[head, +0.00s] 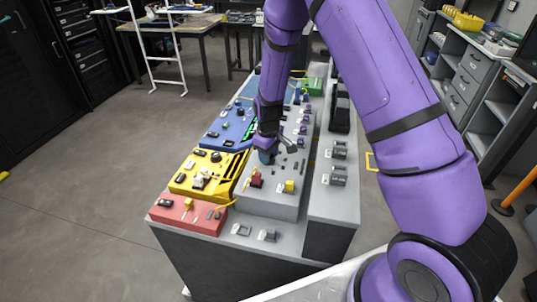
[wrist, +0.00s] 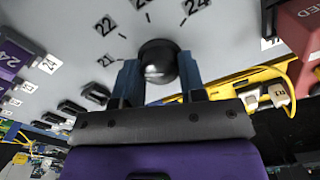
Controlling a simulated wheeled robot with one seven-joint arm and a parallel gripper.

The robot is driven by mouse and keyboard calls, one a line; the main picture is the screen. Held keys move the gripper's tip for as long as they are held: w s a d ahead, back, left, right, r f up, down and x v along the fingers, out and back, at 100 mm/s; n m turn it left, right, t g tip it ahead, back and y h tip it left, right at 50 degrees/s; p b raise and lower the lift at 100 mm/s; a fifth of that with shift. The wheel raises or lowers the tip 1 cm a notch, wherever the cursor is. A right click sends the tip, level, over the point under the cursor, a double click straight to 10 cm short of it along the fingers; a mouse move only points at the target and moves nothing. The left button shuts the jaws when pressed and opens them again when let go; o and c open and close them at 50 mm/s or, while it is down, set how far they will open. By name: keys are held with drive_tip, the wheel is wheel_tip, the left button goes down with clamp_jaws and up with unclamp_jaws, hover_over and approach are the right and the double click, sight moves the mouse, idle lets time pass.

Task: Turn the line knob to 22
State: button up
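The line knob (wrist: 158,58) is a round black knob on a light grey panel in the wrist view. No pointer mark on the knob can be made out. In the head view my gripper (head: 268,154) is down at the grey console, and it and the arm hide the knob.
The console (head: 270,205) carries blue (head: 228,128), yellow (head: 185,182) and red (head: 183,213) panels on the left. Small black switches (wrist: 96,93) and a red block (wrist: 298,25) flank the knob. A yellow cable (wrist: 240,80) runs close by on the right.

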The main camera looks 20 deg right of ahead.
drive_tip(key=shift+c, duration=1)
drive_tip(key=shift+m, duration=0.3)
drive_tip(key=m, duration=0.3)
drive_tip(key=shift+m, duration=2.1)
drive_tip(key=o, duration=0.9)
